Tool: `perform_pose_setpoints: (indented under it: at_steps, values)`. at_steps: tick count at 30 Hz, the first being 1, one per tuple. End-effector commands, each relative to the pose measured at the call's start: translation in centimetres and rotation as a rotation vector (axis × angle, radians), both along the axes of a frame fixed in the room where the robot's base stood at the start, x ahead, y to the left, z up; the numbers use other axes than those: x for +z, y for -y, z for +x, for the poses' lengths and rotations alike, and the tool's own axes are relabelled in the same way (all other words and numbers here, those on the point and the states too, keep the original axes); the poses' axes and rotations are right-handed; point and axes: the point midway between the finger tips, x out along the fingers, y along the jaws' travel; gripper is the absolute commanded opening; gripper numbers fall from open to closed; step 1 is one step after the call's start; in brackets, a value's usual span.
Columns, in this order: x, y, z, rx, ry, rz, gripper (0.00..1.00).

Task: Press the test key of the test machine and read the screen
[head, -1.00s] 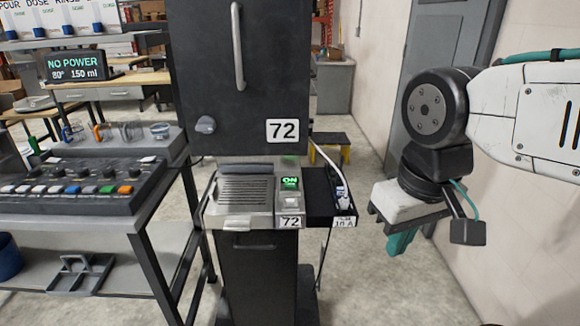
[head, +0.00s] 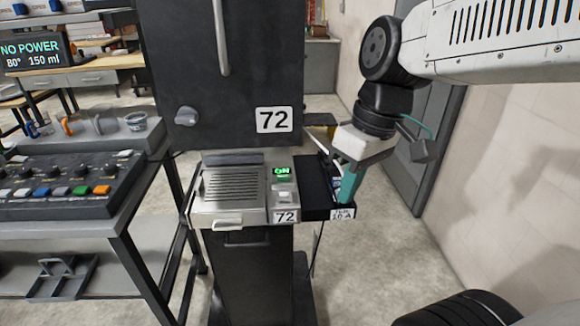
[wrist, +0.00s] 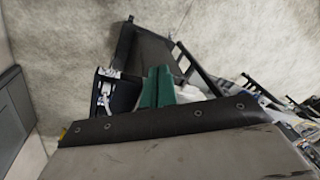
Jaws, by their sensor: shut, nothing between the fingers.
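My gripper (head: 348,186) has teal fingers that point down, together and empty, over or in front of the black side tray (head: 318,200) of the machine marked 72. The gap to the tray is unclear. In the wrist view the shut fingers (wrist: 157,88) are beside a dark tray with a pale part in it (wrist: 105,90). A screen (head: 33,52) at the far left reads "NO POWER", "80°", "150 ml". Below it is a console (head: 70,190) with knobs and coloured keys. Machine 72 (head: 220,60) has a lit green "ON" display (head: 282,171). No key legibly marked as test shows.
The silver ledge (head: 232,205) of machine 72 juts forward, with a pale key (head: 284,196) near its right side. A metal table (head: 140,245) stands left. A pale wall (head: 490,150) and grey door are right. Floor is open at front right.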

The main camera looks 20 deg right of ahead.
Motion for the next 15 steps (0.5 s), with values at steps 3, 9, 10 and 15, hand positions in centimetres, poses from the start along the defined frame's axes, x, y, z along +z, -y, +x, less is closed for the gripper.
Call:
perform_pose_setpoints:
  at_steps: [3, 9, 10, 15]
  values:
    - [-0.3, 0.1, 5.0, 0.203, 0.035, 0.132, 0.0]
    - [-1.7, 2.1, 13.8, 0.516, 0.24, 0.317, 0.0]
    - [-2.0, 2.5, 14.9, 0.554, 0.278, 0.335, 0.0]
    - [-3.7, 5.1, 20.0, 0.706, 0.467, 0.384, 0.0]
